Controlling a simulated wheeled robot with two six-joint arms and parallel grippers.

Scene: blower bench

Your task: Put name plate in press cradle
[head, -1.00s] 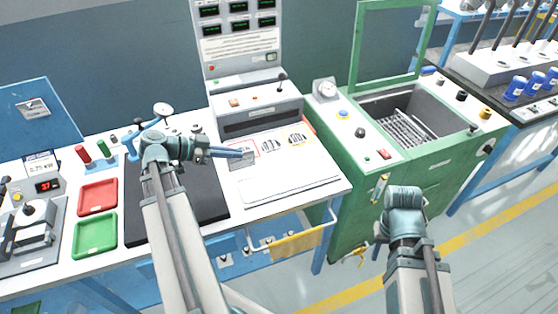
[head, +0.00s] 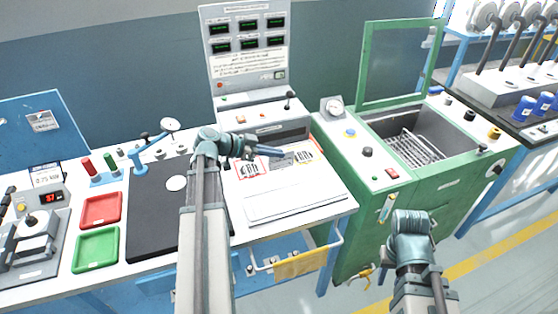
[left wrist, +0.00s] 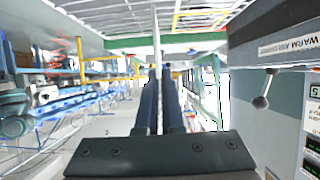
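My left gripper (head: 275,152) reaches right over the white bench. A small grey plate (head: 281,160), which looks like the name plate, is at its fingertips above the marked sheet. In the left wrist view the two dark fingers (left wrist: 158,100) are close together, with a thin pale upright strip (left wrist: 156,35) between them that looks like the plate edge-on. My right arm's wrist (head: 412,224) is in front of the green cabinet; its fingers are hidden behind it. I cannot tell for certain which fixture is the press cradle.
A red tray (head: 101,210), a green tray (head: 96,250) and a black mat (head: 150,222) lie to the left. A grey fixture (head: 36,238) stands at far left. A console with screens (head: 246,45) stands behind. The green cabinet (head: 445,215) with its open basin is at right.

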